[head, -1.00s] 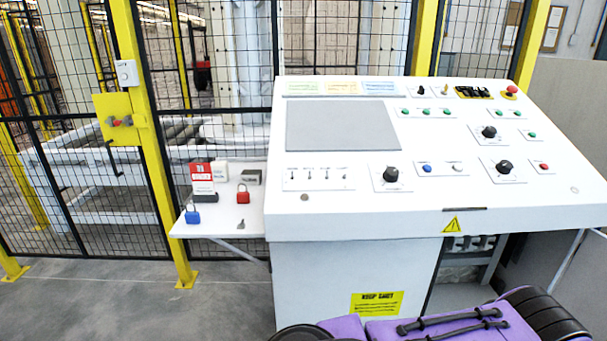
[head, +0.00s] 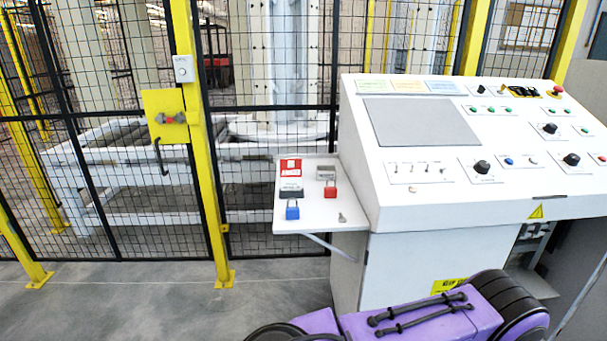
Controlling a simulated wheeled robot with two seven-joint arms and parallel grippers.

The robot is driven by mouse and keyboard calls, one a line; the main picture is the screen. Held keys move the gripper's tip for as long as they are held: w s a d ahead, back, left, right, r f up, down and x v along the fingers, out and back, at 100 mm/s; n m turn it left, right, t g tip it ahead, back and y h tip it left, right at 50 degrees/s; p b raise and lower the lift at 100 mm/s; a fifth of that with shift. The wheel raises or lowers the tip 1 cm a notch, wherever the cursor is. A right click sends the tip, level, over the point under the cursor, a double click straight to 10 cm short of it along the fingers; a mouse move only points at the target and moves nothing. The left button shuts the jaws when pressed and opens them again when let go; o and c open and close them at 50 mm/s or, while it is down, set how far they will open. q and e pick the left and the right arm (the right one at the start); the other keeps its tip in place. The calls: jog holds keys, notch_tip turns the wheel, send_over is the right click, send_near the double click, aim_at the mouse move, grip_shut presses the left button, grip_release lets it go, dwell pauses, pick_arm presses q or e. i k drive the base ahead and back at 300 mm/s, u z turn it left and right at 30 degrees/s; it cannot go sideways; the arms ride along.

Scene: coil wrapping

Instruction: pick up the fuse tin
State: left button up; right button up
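A small grey box (head: 326,173), which looks like the fuse tin, sits at the back right of the small white side shelf (head: 262,222). Its label is too small to read. A red padlock (head: 330,191) is just in front of it. A red-and-white card or pack (head: 290,165) stands to its left, with a dark holder or block (head: 291,194) at its foot. A blue padlock (head: 292,212) and a small key (head: 341,217) lie at the shelf's front. Neither of my grippers is in view.
A white control desk (head: 430,208) with knobs and buttons rises right of the shelf. A black mesh fence (head: 105,215) and a yellow post (head: 205,150) stand behind and left. The grey floor (head: 150,290) at front left is clear. My purple body shows at the bottom.

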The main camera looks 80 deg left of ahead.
aim_at(324, 173)
jog(key=u, duration=1.85)
